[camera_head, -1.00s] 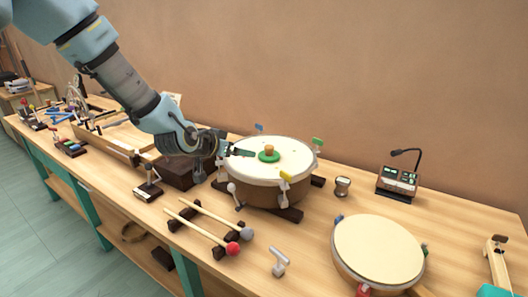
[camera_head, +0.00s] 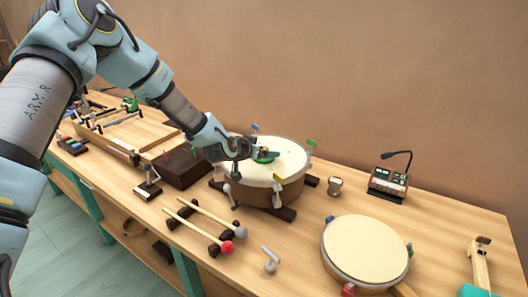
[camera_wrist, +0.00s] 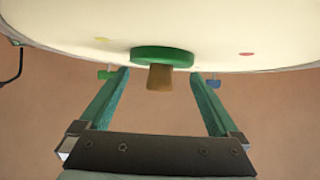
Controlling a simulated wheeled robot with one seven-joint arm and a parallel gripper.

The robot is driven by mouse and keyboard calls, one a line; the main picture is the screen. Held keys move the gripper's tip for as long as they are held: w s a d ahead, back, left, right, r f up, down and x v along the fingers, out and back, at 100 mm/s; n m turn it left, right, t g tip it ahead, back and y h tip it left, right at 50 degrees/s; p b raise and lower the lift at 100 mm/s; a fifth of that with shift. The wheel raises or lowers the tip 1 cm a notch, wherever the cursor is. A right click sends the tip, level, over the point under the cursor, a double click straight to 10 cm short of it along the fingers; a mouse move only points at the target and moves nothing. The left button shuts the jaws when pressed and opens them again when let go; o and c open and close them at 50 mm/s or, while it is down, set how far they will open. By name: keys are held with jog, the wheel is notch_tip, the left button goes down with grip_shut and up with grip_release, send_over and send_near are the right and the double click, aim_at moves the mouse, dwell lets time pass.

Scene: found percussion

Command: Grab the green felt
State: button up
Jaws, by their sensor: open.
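The green felt (camera_wrist: 161,55) is a flat green disc with a tan knob (camera_wrist: 160,78) on it. It lies on the pale head of the larger drum (camera_head: 285,160). In the head view the green felt (camera_head: 268,155) is partly hidden by my gripper. My gripper (camera_head: 262,155) is over the drum head, right at the felt. In the wrist view my gripper's (camera_wrist: 160,85) two green fingers are spread, with the knob between them and clear of both. The felt disc lies just beyond the fingertips. I cannot tell the exact height of the fingers over the drum head.
Coloured tuning keys (camera_head: 311,145) stand around the drum rim. A smaller drum (camera_head: 365,250) is at front right. Mallets (camera_head: 205,222) lie in front, a dark box (camera_head: 180,168) stands left, and a device with a lamp (camera_head: 388,184) is behind right. A wall rises behind the bench.

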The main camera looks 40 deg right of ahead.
jog(key=shift+d+f, duration=0.2)
jog(key=shift+d, duration=0.1)
jog(key=shift+a+f, duration=0.1)
jog(key=shift+a, duration=0.05)
grip_shut()
dwell(0.5)
